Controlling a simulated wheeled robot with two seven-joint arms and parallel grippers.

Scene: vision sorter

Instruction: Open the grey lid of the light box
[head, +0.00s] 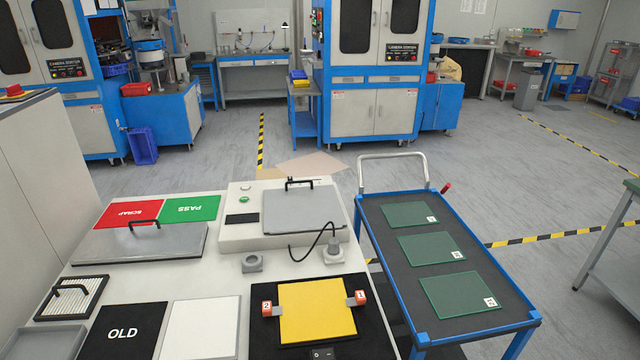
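A white box (230,232) stands on the bench near the picture's middle, with a green button, a small white button and a black panel on its left part. A grey lid (304,212) lies flat on its right part and looks shut. A black handle (299,184) stands at the lid's far edge. A second grey lid-like plate (180,243) with a black handle (145,225) lies to the left, in front of the red and green areas. I cannot read a label that says which is the light box. Neither of my grippers is in view.
A yellow plate (316,310) sits on a black base between red tags 1 and 2. A black OLD pad (122,331), a white pad (201,328) and a ribbed block (70,298) are at front left. A blue cart (384,265) with green glass plates stands right.

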